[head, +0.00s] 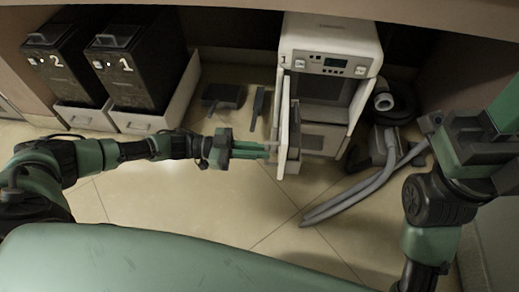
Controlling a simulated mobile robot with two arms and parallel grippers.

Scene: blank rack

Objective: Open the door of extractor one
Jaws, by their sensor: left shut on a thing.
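Extractor one (330,38) is a white cabinet with a small display and a "1" mark, standing back right of centre. Its door (283,126) stands swung out toward me on the left side, seen nearly edge-on, and the dark interior (322,88) shows. My left gripper (271,149) reaches in from the left, its green fingers shut at the door's front edge. The handle itself is too small to make out. Part of my right arm and its green end (470,150) show at the right edge; its fingers are not clear.
Black bins marked 2 (62,62) and 1 (128,68) stand in light trays at the back left. Dark tools (222,96) lie on the floor left of the extractor. A grey hose (350,192) lies to its right. The tiled floor in front is mostly clear.

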